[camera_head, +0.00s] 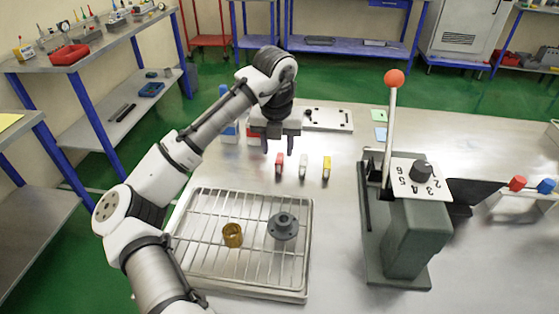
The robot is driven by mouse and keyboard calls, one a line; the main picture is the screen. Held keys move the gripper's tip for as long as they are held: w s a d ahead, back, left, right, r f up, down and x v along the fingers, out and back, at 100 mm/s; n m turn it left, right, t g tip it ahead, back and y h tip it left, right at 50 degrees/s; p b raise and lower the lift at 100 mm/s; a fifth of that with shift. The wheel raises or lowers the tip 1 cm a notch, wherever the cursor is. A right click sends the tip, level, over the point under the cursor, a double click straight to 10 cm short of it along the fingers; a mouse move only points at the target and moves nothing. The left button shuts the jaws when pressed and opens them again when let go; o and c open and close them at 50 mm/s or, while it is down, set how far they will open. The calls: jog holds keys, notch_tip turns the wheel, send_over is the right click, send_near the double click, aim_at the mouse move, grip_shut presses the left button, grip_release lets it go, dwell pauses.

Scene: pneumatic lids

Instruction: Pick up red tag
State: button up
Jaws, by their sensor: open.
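My gripper (278,146) is open and points down, with a dark finger on each side of a gap. It appears just above and behind the red tag, close to it. Nothing shows between the fingers. The exact height above the table is hard to tell.
A wire rack tray (308,240) in front holds a brass ring (232,235) and a grey flanged part (284,225). A lever press (415,235) with a red-knobbed handle stands right. A light plate (328,119) and a blue bottle (229,128) are behind. Bare table lies between tags and press.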

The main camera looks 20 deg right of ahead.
aim_at(279, 158)
jog(key=f, duration=0.1)
jog(key=f+p, duration=0.1)
jog(key=f, duration=0.1)
jog(key=w+f, duration=0.1)
jog(key=f, duration=0.1)
jog(key=shift+d+p, duration=0.3)
jog(key=shift+d, duration=0.05)
jog(key=shift+c, duration=0.4)
grip_shut()
